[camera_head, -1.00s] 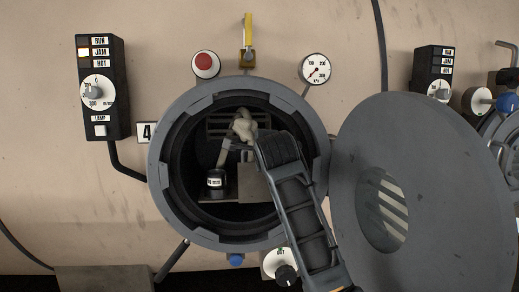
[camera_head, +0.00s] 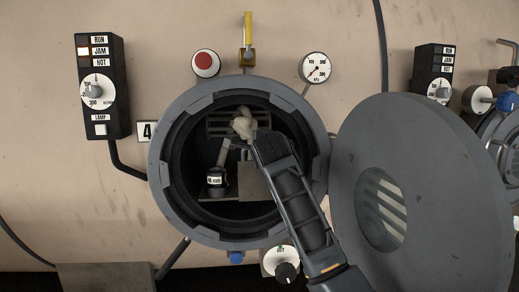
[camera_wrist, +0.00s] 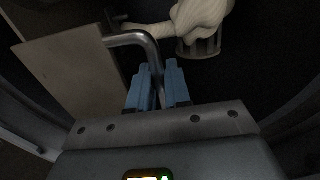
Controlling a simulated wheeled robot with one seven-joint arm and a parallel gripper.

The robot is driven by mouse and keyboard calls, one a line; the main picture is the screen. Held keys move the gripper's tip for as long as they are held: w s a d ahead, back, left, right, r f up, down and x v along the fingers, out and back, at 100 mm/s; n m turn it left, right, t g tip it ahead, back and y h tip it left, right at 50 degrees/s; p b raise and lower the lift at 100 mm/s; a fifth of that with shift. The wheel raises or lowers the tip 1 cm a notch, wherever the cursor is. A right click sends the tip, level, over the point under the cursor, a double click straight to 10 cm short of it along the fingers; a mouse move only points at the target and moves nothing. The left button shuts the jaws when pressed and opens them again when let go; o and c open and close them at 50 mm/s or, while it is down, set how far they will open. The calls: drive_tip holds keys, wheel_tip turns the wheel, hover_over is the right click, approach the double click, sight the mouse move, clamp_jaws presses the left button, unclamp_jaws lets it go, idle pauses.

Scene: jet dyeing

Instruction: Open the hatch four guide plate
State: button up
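Hatch four's round port (camera_head: 169,205) stands open beside a "4" label, its lid (camera_head: 450,200) swung to the right. Inside is a flat tan-grey guide plate (camera_head: 252,184), which fills the left of the wrist view (camera_wrist: 70,75). A bent grey metal handle (camera_wrist: 132,38) stands at the plate's right edge. My gripper's blue fingers (camera_wrist: 158,85) lie on both sides of the handle's straight leg, with little or no gap. In the head view my arm reaches into the port and hides the fingers.
Pale bunched fabric (camera_head: 242,125) hangs above the plate; in the wrist view it (camera_wrist: 200,18) lies just beyond the handle. A black cylinder (camera_head: 216,184) with a white label stands left of the plate. The port rim and open lid stand close around my arm.

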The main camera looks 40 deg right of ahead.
drive_tip(key=shift+f, duration=0.1)
clamp_jaws()
drive_tip(key=shift+s+a+b, duration=0.1)
drive_tip(key=shift+b, duration=0.2)
drive_tip(key=s+a+f+t+h+b, duration=0.6)
drive_tip(key=s+f+b, duration=0.5)
drive_tip(key=b, duration=2.4)
drive_tip(key=shift+s+a+t+b, duration=0.3)
drive_tip(key=shift+s+a+t, duration=0.6)
drive_tip(key=shift+a+t, duration=0.6)
drive_tip(key=shift+d, duration=0.15)
